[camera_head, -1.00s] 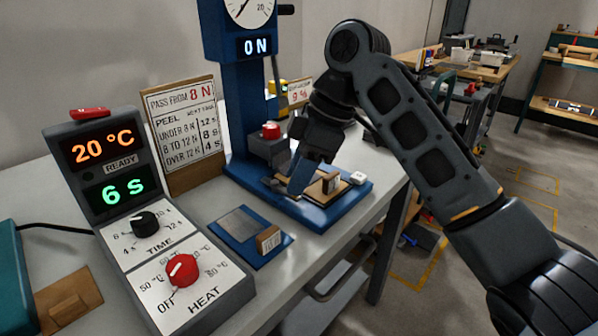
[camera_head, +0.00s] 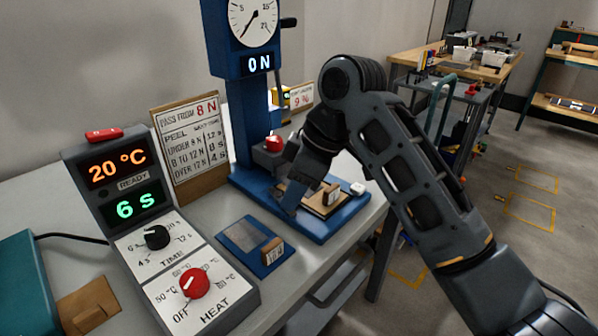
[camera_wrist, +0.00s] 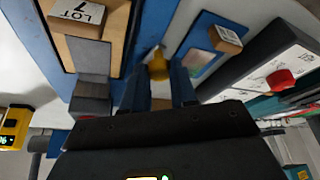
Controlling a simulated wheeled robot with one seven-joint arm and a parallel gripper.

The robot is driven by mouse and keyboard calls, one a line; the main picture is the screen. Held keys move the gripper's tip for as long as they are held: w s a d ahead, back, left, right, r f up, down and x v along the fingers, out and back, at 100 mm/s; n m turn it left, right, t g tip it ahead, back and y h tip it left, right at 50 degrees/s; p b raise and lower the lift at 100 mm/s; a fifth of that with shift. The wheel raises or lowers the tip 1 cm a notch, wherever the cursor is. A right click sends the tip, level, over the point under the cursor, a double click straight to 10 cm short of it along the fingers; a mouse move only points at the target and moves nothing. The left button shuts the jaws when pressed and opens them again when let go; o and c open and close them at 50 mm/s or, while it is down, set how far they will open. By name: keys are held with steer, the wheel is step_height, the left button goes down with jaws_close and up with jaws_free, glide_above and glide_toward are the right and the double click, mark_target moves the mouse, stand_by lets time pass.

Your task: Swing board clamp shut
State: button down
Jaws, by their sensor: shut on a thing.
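The wooden board (camera_head: 322,204) lies on the blue base (camera_head: 335,226) of the tester, with a small block labelled LOT 7 (camera_wrist: 82,14) on it. My gripper (camera_head: 287,207) is low over the front left of the base, beside the board. In the wrist view my fingers (camera_wrist: 161,82) are shut on a yellow knob (camera_wrist: 157,64), which seems to be the clamp's handle. The rest of the clamp is hidden behind my fingers, and I cannot tell its angle.
A blue plate with a wooden block (camera_head: 254,246) lies left of the base. The heat and time control box (camera_head: 160,235) stands further left. The tester column (camera_head: 241,110) and a red knob (camera_head: 273,143) rise behind my gripper. A sign (camera_head: 190,150) stands behind.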

steer(key=m+p, duration=0.1)
steer(key=p, duration=0.1)
steer(key=s+a+m+t+p, duration=0.1)
steer(key=m+p, duration=0.1)
steer(key=shift+a+r, duration=0.15)
steer(key=shift+r, duration=0.25)
steer(key=m+p, duration=0.1)
steer(key=a+m+p, duration=0.1)
steer(key=p, duration=0.1)
steer(key=m+t+h+p, duration=0.1)
steer(key=p, duration=0.1)
steer(key=shift+s+a, duration=0.25)
steer(key=shift+a, duration=0.15)
steer(key=m+p, duration=0.1)
steer(key=a+m+p, duration=0.1)
steer(key=m+t+h+p, duration=0.1)
steer(key=p, duration=0.1)
steer(key=shift+a+f+m, duration=0.2)
steer(key=shift+a+m, duration=0.05)
steer(key=shift+m, duration=0.05)
steer(key=shift+w+a+f+m+t+h+p, duration=0.15)
steer(key=shift+a+m+p, duration=0.1)
steer(key=shift+m+p, duration=0.3)
steer(key=shift+w+a+m+t+h+p, duration=0.15)
steer(key=shift+a+m+p, duration=0.2)
steer(key=shift+m, duration=0.3)
steer(key=c, duration=0.9)
jaws_free()
steer(key=shift+s, duration=0.1)
steer(key=shift+d, duration=0.1)
